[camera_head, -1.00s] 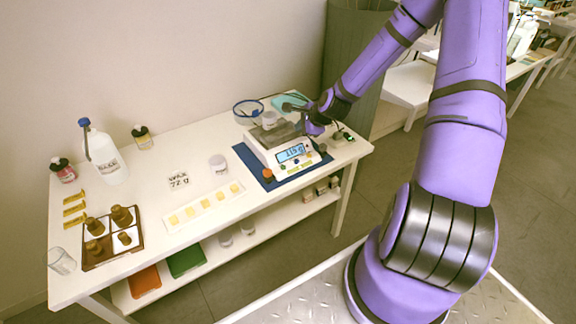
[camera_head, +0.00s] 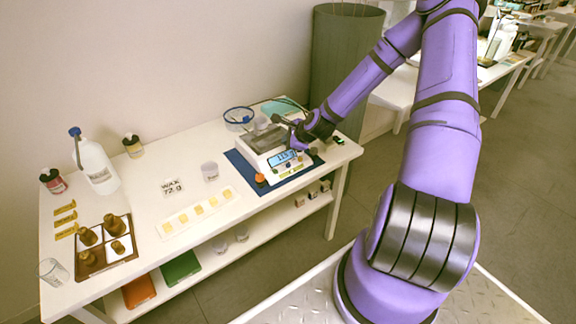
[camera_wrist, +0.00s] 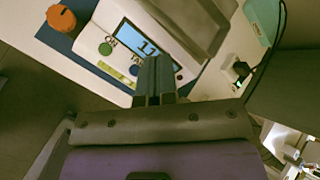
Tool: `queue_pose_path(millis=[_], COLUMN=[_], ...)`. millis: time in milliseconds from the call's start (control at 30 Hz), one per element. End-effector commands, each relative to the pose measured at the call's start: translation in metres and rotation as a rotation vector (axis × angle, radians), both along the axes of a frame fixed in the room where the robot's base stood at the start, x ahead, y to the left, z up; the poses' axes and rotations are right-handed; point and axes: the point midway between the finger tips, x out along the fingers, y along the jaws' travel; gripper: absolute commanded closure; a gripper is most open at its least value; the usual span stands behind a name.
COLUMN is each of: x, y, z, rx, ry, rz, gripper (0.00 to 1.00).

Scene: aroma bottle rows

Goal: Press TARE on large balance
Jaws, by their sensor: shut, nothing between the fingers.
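The large balance (camera_head: 262,142) is a white box with a grey pan and a lit blue display (camera_head: 283,157), standing on a blue mat. In the wrist view the display (camera_wrist: 138,40) shows digits starting "11", partly covered by my fingers. A green button (camera_wrist: 105,49) marked ON sits left of my fingers. In the head view my gripper (camera_head: 299,140) is at the balance's right front.
An orange knob (camera_wrist: 61,19) stands on the mat (camera_head: 238,160) left of the balance. A blue-rimmed dish (camera_head: 239,115) is behind it. A dark cable (camera_wrist: 262,68) runs at right.

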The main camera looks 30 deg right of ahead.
Motion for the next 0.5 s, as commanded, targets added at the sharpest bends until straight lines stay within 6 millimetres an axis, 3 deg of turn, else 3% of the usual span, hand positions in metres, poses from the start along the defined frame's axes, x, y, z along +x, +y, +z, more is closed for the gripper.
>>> queue_pose_path(millis=[500], x=[0.000], y=[0.000], z=[-0.062], rx=[0.002], ry=[0.001], rz=[-0.001], gripper=[1.00])
